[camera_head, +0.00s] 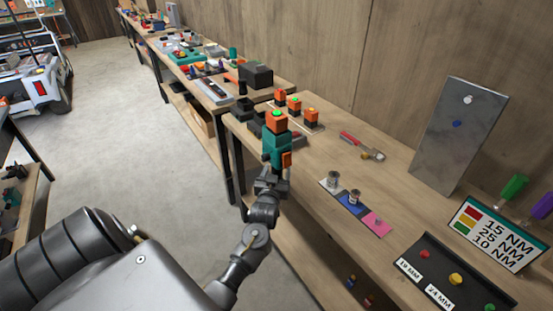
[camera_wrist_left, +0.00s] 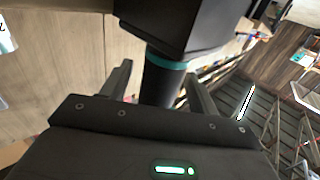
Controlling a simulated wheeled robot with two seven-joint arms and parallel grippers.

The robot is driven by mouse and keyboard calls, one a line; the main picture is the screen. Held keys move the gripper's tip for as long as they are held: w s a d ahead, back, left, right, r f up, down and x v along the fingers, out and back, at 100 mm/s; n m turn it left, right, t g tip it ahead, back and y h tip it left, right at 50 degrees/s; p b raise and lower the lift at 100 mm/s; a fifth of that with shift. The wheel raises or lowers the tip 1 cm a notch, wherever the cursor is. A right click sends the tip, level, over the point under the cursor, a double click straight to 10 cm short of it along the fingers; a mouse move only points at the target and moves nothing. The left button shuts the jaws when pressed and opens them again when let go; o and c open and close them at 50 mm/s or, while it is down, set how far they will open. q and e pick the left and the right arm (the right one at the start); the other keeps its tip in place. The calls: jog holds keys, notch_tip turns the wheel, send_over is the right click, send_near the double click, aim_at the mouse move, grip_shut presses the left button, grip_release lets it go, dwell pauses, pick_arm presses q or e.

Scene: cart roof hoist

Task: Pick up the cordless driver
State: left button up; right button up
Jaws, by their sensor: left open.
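The cordless driver (camera_head: 277,150) has a teal body with an orange and black block and a green spot at its top. It shows at the near bench's left end in the head view. My left gripper (camera_head: 268,182) is just below and in front of it. In the left wrist view the driver's big black part (camera_wrist_left: 180,22) fills the top, and its dark grip with a teal ring (camera_wrist_left: 160,80) stands between the two open fingers (camera_wrist_left: 160,88). Gaps show on both sides of the grip. The driver's far side is hidden. My right gripper is out of view.
Orange and black blocks (camera_head: 294,104) stand behind the driver on the near bench (camera_head: 330,150). Open floor (camera_head: 130,130) is on the left.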

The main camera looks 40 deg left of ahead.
pick_arm(q)
jog(key=shift+c, duration=1.3)
jog(key=c, duration=0.9)
jog(key=shift+r, duration=0.15)
grip_shut()
